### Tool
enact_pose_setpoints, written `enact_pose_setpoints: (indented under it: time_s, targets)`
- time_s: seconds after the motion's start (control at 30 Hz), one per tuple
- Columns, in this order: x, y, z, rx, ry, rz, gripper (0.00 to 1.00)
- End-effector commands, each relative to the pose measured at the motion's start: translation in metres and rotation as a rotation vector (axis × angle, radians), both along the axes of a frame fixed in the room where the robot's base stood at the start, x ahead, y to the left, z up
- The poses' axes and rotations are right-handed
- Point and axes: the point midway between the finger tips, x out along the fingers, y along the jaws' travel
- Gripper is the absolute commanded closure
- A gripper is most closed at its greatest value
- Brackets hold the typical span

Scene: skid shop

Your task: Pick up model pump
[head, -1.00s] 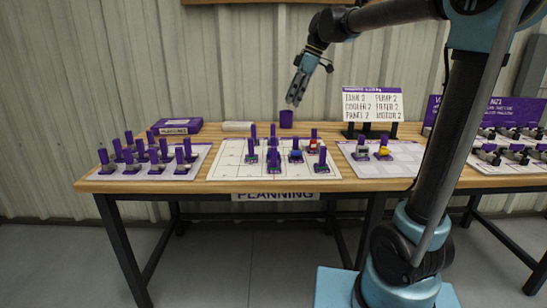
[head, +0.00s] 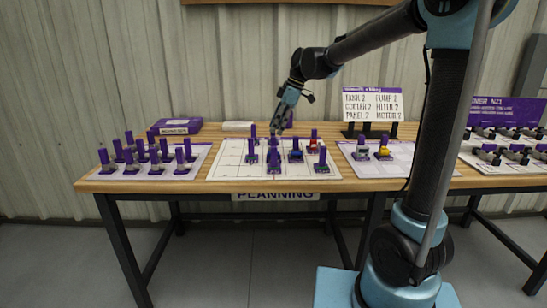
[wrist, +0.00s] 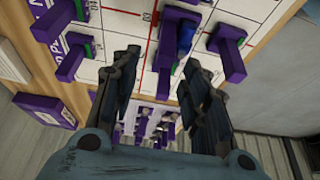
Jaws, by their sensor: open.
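Small models with upright purple handles stand on the white gridded planning board (head: 232,172) in the head view. I cannot tell by shape which one is the model pump. My gripper (head: 278,131) is open and empty, pointing down above the back middle of the board. In the wrist view my gripper (wrist: 160,62) has its two fingers spread. A purple-handled model with a blue part (wrist: 184,36) shows between and beyond the fingertips. Another purple-handled model (wrist: 231,52) is just right of the right finger, and others (wrist: 72,62) are to the left.
A left tray (head: 112,172) holds several purple-handled models. A right tray (head: 405,160) holds two, one with yellow. A sign (head: 372,104) listing parts stands behind it. A purple box (head: 175,127) and a white block (head: 238,127) lie at the back.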

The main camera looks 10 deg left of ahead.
Motion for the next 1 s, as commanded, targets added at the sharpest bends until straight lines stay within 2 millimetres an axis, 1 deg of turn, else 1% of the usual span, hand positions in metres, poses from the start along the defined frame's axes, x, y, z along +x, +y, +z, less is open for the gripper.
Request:
enact_pose_setpoints:
  time_s: [0.17, 0.3, 0.43, 0.57, 0.77, 0.87, 0.9, 0.93, 0.97, 1.0]
  targets:
    - [-0.003, 0.003, -0.013, 0.000, 0.000, 0.001, 0.58]
    - [-0.008, 0.007, -0.032, 0.000, 0.000, 0.000, 0.58]
    - [-0.008, 0.013, -0.045, 0.000, -0.001, 0.000, 0.58]
    - [-0.009, 0.015, -0.050, 0.000, -0.001, 0.000, 0.58]
    - [-0.009, 0.015, -0.051, 0.000, -0.001, -0.001, 0.58]
    - [-0.009, 0.015, -0.050, 0.000, -0.001, -0.001, 0.79]
    - [-0.009, 0.015, -0.050, 0.000, -0.001, -0.001, 0.88]
    - [-0.009, 0.015, -0.051, 0.000, -0.001, -0.001, 0.95]
    - [-0.009, 0.015, -0.050, 0.000, -0.001, -0.001, 1.00]
    - [-0.009, 0.015, -0.051, 0.000, -0.001, -0.001, 1.00]
